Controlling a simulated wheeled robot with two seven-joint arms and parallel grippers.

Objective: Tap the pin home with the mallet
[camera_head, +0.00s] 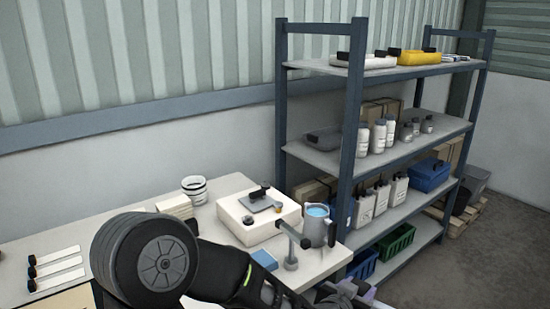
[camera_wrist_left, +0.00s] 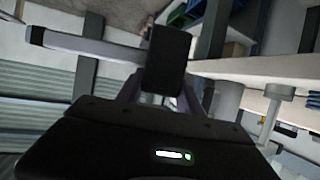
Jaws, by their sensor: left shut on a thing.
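My left gripper (camera_head: 352,292) is low in the head view, beyond the table's front right corner and partly cut off by the bottom edge. In the left wrist view the gripper (camera_wrist_left: 160,98) is shut on what looks like the mallet (camera_wrist_left: 167,57), a dark block with a pale grey bar reaching left to a dark tip. How the mallet sits in the head view is unclear. A small brown-topped pin (camera_head: 278,207) stands at a grey plate (camera_head: 262,203) on a white block (camera_head: 236,222), left of and behind the gripper. My right gripper is out of view.
A grey jug (camera_head: 317,230) with blue inside and a small post stand (camera_head: 291,264) stand near the table's right edge. A white tub (camera_head: 195,190) is behind. Labelled strips (camera_head: 60,280) lie left. A loaded shelf rack (camera_head: 352,150) stands to the right.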

